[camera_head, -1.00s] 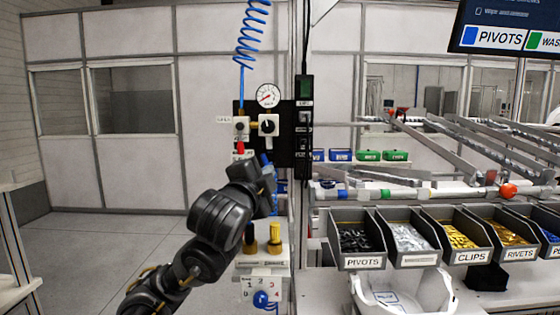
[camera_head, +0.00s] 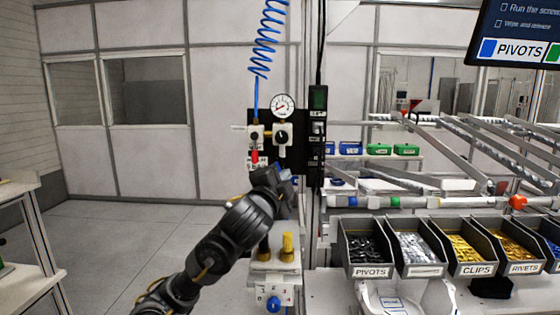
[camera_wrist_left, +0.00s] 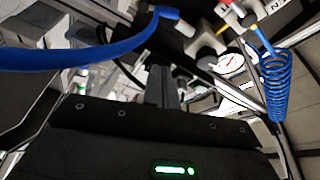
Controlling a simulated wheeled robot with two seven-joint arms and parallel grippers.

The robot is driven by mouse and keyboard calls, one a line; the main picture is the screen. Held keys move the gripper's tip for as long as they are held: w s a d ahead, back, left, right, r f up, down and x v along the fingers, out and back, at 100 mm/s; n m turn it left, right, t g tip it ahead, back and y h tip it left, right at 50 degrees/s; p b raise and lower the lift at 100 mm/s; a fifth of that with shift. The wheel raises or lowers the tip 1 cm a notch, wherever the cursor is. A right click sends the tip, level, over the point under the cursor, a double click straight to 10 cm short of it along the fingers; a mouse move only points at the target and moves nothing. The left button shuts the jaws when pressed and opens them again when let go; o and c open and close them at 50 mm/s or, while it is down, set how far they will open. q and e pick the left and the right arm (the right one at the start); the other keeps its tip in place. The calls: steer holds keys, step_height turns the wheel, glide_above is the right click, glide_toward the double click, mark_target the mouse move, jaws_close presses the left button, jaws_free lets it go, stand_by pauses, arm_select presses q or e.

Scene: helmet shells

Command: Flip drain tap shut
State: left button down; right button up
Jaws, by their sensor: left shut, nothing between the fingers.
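My left gripper (camera_head: 284,178) is just below the black air panel (camera_head: 291,160) in the head view. Its fingers (camera_wrist_left: 162,88) are together and empty in the left wrist view. A blue piece (camera_wrist_left: 166,12) with a thick blue tube or lever (camera_wrist_left: 70,56) shows just beyond the fingertips; I cannot tell whether they touch. It may be the drain tap, which I cannot clearly make out in the head view behind the gripper. A red handle (camera_head: 255,156) hangs below the panel's left valve. My right gripper is not in view.
A pressure gauge (camera_head: 283,105), a black knob (camera_head: 281,137) and a coiled blue air hose (camera_head: 266,40) are above the gripper. Part bins (camera_head: 370,270) stand to the right.

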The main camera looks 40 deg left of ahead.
mark_target(284, 166)
arm_select(q)
steer(key=w+a+p, duration=0.2)
steer(key=w+a, duration=0.3)
steer(key=shift+w+a+f, duration=0.1)
steer(key=shift+a+f, duration=0.15)
steer(key=shift+a, duration=0.05)
steer(key=shift+a+f, duration=0.1)
steer(key=shift+a, duration=0.05)
steer(key=shift+w, duration=0.1)
steer(key=shift+f+n+b, duration=0.1)
steer(key=shift+n+b, duration=0.3)
steer(key=shift+b, duration=0.1)
steer(key=shift+a, duration=0.1)
